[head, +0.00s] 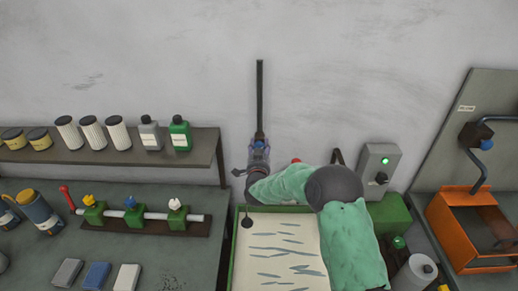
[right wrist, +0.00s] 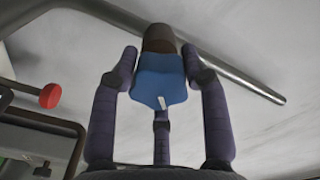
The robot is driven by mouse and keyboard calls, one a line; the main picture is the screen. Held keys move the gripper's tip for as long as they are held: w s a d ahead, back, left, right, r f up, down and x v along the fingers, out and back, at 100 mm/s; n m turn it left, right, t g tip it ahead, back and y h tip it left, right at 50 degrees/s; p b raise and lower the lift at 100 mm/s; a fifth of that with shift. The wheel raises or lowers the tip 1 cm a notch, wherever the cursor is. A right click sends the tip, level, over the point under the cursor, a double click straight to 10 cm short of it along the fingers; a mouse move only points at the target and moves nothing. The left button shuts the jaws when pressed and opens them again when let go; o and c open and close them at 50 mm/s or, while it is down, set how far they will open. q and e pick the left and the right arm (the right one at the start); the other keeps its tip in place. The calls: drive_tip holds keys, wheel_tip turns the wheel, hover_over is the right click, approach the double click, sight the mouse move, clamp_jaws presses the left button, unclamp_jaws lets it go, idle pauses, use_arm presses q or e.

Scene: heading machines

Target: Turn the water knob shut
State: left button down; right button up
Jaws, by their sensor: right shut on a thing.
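The water knob (right wrist: 161,80) is blue with a white mark, and it sits on a brown-grey fitting in the right wrist view. The fingers of my right gripper (right wrist: 163,82) stand on both sides of it and are shut on it, with a third finger below. In the head view my right gripper (head: 258,157) is at the lower end of a dark vertical pipe (head: 260,95) by the wall. It hides most of the knob there. My left gripper is not in view.
A tray (head: 238,258) of whitish liquid lies below my right arm. A grey switch box (head: 379,166) with a green light is to its right. A shelf (head: 185,156) with bottles stands left. A red ball handle (right wrist: 50,96) is beside the gripper.

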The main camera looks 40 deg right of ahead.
drive_tip(key=shift+a+f, duration=0.25)
drive_tip(key=shift+f, duration=0.35)
drive_tip(key=shift+f+n, duration=0.15)
drive_tip(key=shift+n, duration=0.65)
drive_tip(key=shift+f+n+b, duration=0.1)
drive_tip(key=shift+n+b, duration=0.5)
drive_tip(key=shift+n, duration=0.5)
drive_tip(key=n, duration=0.6)
drive_tip(key=shift+s, duration=0.1)
drive_tip(key=shift+d+n, duration=0.1)
drive_tip(key=shift+n, duration=0.2)
drive_tip(key=o, duration=1.2)
drive_tip(key=shift+d, duration=0.25)
drive_tip(key=shift+r, duration=0.35)
